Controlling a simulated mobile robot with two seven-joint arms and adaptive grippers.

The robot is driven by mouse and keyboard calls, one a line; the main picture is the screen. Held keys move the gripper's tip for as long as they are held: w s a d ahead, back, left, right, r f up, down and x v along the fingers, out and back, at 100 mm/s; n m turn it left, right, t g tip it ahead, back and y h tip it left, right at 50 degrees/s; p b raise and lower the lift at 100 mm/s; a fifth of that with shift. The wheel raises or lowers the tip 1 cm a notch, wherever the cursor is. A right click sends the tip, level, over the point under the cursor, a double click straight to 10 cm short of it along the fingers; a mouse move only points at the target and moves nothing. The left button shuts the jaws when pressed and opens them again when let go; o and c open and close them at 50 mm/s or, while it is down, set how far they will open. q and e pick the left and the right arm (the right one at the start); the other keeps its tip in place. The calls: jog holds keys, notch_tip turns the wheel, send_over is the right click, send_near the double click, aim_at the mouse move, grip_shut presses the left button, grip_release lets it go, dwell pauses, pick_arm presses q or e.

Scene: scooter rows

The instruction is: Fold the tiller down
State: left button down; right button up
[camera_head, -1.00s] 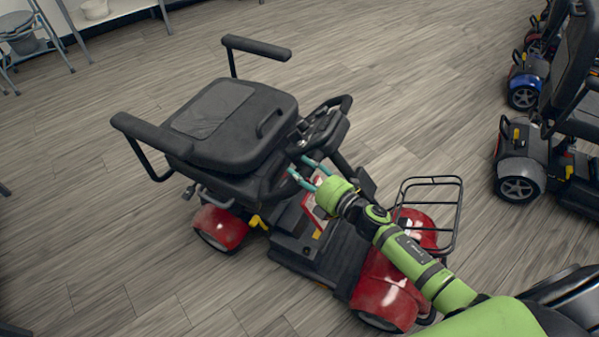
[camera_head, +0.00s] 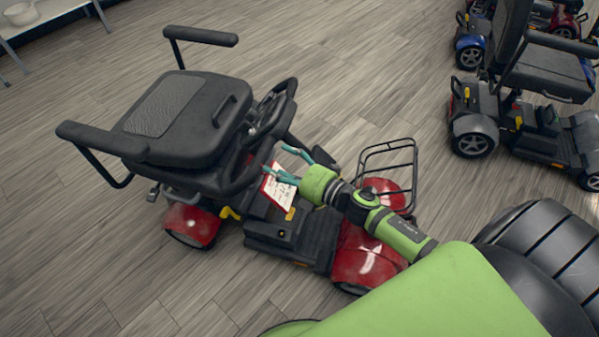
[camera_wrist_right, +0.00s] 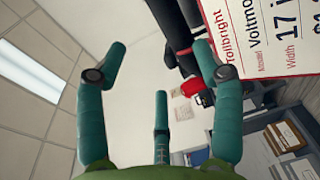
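The red and black scooter (camera_head: 352,256) stands left of centre in the head view, with its black seat (camera_head: 190,125) at the left. Its tiller ends in a black handlebar (camera_head: 272,108) beside the seat's right edge and appears folded or leaning toward the seat. My right gripper (camera_head: 287,164) is open, its teal fingers spread just below the handlebar and appearing empty. It partly covers the tiller's lower part. In the wrist view the open fingers (camera_wrist_right: 163,75) have nothing between them. My left gripper is not in view.
A red and white card (camera_head: 279,188) hangs by the gripper; this card (camera_wrist_right: 268,35) fills the wrist view's upper right. A black wire basket (camera_head: 388,170) is at the scooter's front. Other scooters (camera_head: 520,120) stand at upper right. Grey floor between is clear.

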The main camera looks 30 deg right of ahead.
jog(key=v, duration=0.6)
jog(key=shift+s+d, duration=0.1)
dwell(0.3)
